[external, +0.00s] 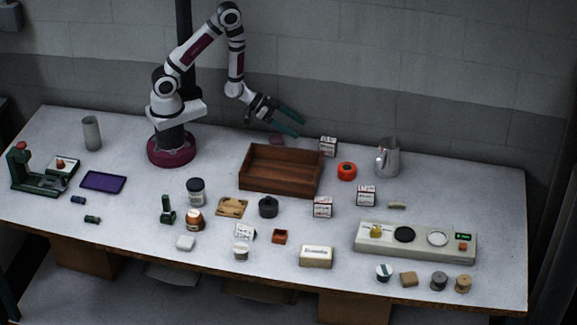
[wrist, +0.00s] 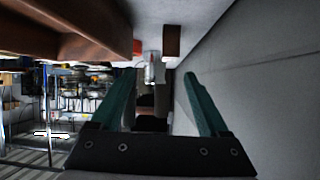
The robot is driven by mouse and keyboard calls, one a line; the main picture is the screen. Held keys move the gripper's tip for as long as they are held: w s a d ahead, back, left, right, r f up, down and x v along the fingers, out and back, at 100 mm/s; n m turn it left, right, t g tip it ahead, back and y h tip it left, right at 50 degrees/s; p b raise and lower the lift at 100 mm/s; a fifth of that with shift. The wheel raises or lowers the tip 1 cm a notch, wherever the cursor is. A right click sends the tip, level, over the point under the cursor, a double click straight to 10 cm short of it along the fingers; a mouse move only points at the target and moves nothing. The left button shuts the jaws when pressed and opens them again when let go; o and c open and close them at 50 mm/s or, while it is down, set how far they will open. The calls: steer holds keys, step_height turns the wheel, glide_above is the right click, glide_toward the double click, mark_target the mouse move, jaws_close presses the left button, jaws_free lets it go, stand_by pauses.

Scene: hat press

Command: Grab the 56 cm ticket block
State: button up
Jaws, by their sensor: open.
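Several small white ticket blocks with dark and red print stand on the table in the external view. One (external: 328,146) is at the back right corner of the wooden tray, one (external: 366,195) is right of the tray, one (external: 323,207) is in front of it, and one (external: 245,232) is near the front. Their print is too small to read, so I cannot tell which is 56 cm. My gripper (external: 299,128) is open and empty, above the table's back edge, left of the rearmost block. Its green fingers also show in the wrist view (wrist: 161,75).
The wooden tray (external: 264,184) stands in front of my gripper; its wall fills the wrist view's upper left. An orange-red roll (external: 347,171) and metal pitcher (external: 388,157) stand right of it. Jars and small items crowd the front. The grey wall (external: 420,115) is close behind.

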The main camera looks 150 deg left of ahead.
mark_target(323, 138)
steer(key=shift+s+a+f+n+y, duration=0.2)
steer(key=shift+a+n, duration=0.1)
steer(key=shift+a, duration=0.2)
steer(key=shift+s+a+f+n+y, duration=0.1)
steer(key=shift+s+a+f+n, duration=0.15)
steer(key=shift+a, duration=0.2)
steer(key=x, duration=0.8)
steer(key=shift+w+a+r, duration=0.1)
steer(key=shift+w, duration=0.15)
steer(key=x, duration=0.6)
steer(key=shift+w+r, duration=0.25)
steer(key=shift+w, duration=0.05)
jaws_close()
